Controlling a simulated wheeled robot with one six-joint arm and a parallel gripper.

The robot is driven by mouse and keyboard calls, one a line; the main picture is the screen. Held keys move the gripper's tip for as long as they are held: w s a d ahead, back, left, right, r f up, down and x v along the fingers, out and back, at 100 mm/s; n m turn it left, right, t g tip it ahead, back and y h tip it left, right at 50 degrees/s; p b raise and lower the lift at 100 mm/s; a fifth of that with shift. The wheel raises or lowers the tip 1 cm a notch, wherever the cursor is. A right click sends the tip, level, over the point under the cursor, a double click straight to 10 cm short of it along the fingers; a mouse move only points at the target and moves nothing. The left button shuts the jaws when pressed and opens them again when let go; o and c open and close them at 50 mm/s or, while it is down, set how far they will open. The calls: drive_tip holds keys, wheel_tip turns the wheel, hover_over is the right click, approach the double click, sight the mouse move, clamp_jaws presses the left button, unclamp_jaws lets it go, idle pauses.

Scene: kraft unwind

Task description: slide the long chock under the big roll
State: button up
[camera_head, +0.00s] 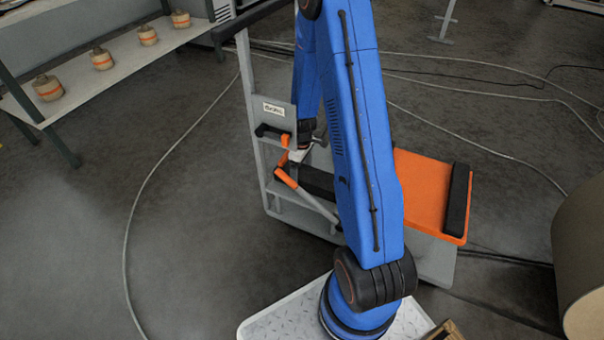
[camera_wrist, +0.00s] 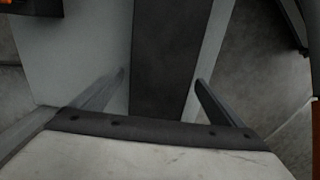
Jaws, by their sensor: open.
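A long dark bar, which looks like the long chock (camera_head: 318,182), lies on the low shelf of the grey stand, partly hidden behind my blue arm. In the wrist view a long dark bar (camera_wrist: 170,55) runs away between the two fingers of my gripper (camera_wrist: 161,80). The fingers are open, one on each side of it, with gaps visible; I see no grip on it. A large brown roll (camera_head: 580,260), seemingly the big roll, stands at the right edge of the head view, cut off by the frame.
The grey stand (camera_head: 255,110) has orange handles (camera_head: 300,190) close to my gripper. An orange platform (camera_head: 422,190) bears another dark bar (camera_head: 457,200). Cables cross the floor, which is otherwise open at left.

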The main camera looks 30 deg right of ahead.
sight(288, 166)
drive_tip(key=shift+f, duration=0.6)
drive_tip(key=c, duration=1.6)
drive_tip(key=shift+c, duration=0.2)
drive_tip(key=shift+w+a, duration=0.6)
drive_tip(key=shift+w, duration=0.3)
drive_tip(key=shift+w+a, duration=0.6)
drive_tip(key=shift+w, duration=0.3)
drive_tip(key=shift+w+a, duration=0.6)
drive_tip(key=shift+w, duration=0.3)
drive_tip(key=o, duration=1.6)
drive_tip(key=shift+o, duration=0.2)
